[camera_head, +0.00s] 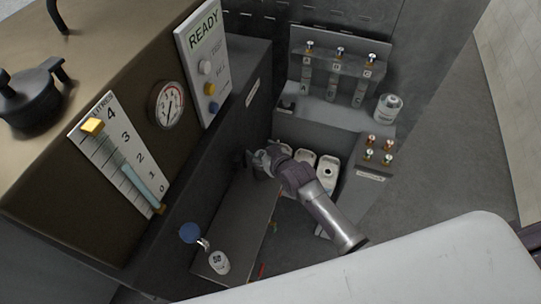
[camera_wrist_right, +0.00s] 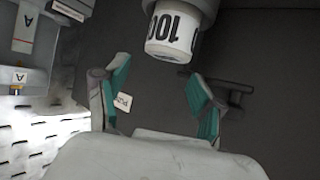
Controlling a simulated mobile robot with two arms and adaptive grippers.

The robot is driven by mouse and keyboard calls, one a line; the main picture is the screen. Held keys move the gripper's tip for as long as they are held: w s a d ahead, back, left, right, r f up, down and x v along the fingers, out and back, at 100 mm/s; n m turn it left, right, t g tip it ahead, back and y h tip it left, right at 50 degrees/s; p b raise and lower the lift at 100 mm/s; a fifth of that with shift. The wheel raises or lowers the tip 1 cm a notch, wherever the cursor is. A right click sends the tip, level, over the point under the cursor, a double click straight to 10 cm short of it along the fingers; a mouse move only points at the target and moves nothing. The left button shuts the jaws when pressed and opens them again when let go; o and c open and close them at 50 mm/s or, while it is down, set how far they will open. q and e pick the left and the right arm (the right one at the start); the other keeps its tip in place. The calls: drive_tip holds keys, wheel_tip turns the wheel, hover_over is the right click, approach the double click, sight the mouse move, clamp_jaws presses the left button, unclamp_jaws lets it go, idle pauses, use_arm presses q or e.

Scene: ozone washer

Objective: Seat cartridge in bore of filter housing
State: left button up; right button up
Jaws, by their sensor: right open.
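A white cartridge (camera_wrist_right: 172,35) with black "100" marking shows in the right wrist view. Its upper end is inside a round grey collar (camera_wrist_right: 208,8), apparently the filter housing; how deep it sits is hidden. My right gripper (camera_wrist_right: 160,92) is open, its teal-padded fingers apart and below the cartridge in that picture, with nothing between the tips. In the head view the right gripper (camera_head: 258,160) is beside the dark machine front, and the arm hides most of the cartridge area. A white container marked "50" (camera_head: 218,262) stands on the shelf. My left gripper is out of view.
White containers (camera_head: 328,170) stand right of the right gripper. A rack of tubes (camera_head: 333,86), a metal-capped jar (camera_head: 388,107) and several small coloured fittings (camera_head: 379,148) are further right. A dark bar handle (camera_wrist_right: 232,90) is close to one finger.

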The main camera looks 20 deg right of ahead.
drive_tip(key=v, duration=1.2)
drive_tip(key=shift+r+b, duration=0.25)
drive_tip(key=shift+b, duration=0.2)
drive_tip(key=s+d+f+g+h, duration=0.15)
drive_tip(key=s+f, duration=0.25)
drive_tip(key=f, duration=0.5)
drive_tip(key=s+d+f+g, duration=0.2)
drive_tip(key=s+f, duration=0.2)
drive_tip(key=f, duration=0.5)
drive_tip(key=s+d+f+g+h, duration=0.15)
drive_tip(key=s+f, duration=0.25)
drive_tip(key=f, duration=0.5)
drive_tip(key=s+d+f+g, duration=0.1)
drive_tip(key=s+f+g, duration=0.1)
drive_tip(key=s+f, duration=0.3)
drive_tip(key=s+d+f+g, duration=0.1)
drive_tip(key=s+f, duration=0.4)
drive_tip(key=s, duration=0.8)
drive_tip(key=s+d+f+g, duration=0.1)
drive_tip(key=s+f+g, duration=0.1)
drive_tip(key=s+f, duration=0.4)
drive_tip(key=s, duration=0.4)
drive_tip(key=shift+d+m+g, duration=0.35)
drive_tip(key=shift+m+g, duration=0.05)
